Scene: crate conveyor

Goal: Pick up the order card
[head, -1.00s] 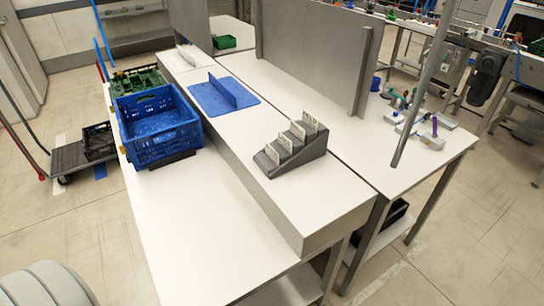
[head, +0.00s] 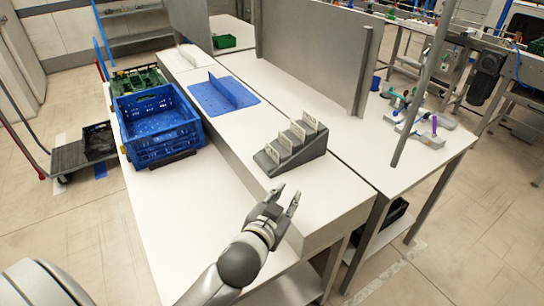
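Several white order cards (head: 286,143) stand in slots of a dark grey stepped holder (head: 302,158) on the raised white shelf. The print on them is too small to read surely. My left gripper (head: 284,196) is open and empty, in front of the holder and apart from it, near the shelf's front end. Its fingers point up toward the holder. My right gripper does not show.
A blue crate (head: 160,153) stands on the lower white table (head: 165,205), with a green crate (head: 138,80) behind it. A blue divider plate (head: 222,98) lies on the shelf behind the holder.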

